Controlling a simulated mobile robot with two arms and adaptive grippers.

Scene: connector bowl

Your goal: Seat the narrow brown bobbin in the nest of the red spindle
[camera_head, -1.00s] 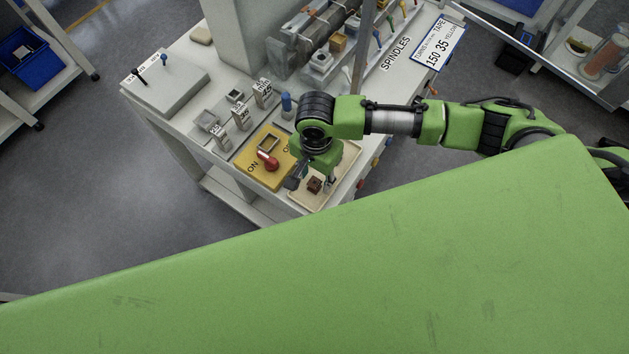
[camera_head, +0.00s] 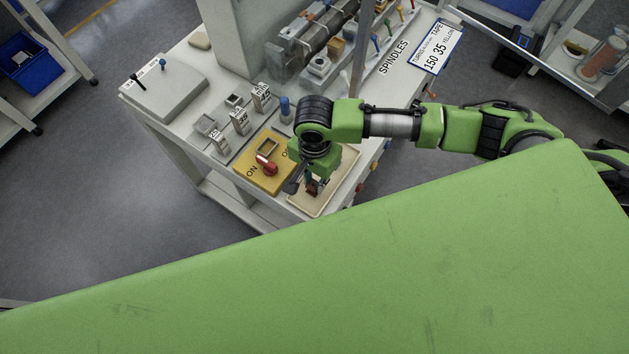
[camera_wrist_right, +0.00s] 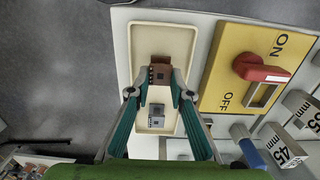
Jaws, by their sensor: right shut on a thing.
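The brown bobbin (camera_wrist_right: 160,75) is a small block with a dark hole in its top, in the cream tray (camera_wrist_right: 188,35). My right gripper (camera_wrist_right: 160,78) is shut on it, with a finger at each side. In the head view the bobbin (camera_head: 313,191) shows below my right gripper (camera_head: 314,182), partly covered by it. I cannot tell whether it touches the tray floor. Small coloured handles (camera_head: 387,22) stand beside the SPINDLES label at the back; I cannot clearly tell the red spindle or its nest. My left gripper is not in view.
A grey block (camera_wrist_right: 156,116) lies in the same tray. Beside the tray is a yellow ON/OFF plate (camera_head: 252,178) with a red lever (camera_head: 265,164). Grey holders with number labels (camera_head: 240,121) and a blue peg (camera_head: 285,106) stand beyond it. A post (camera_head: 361,50) rises behind my arm.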

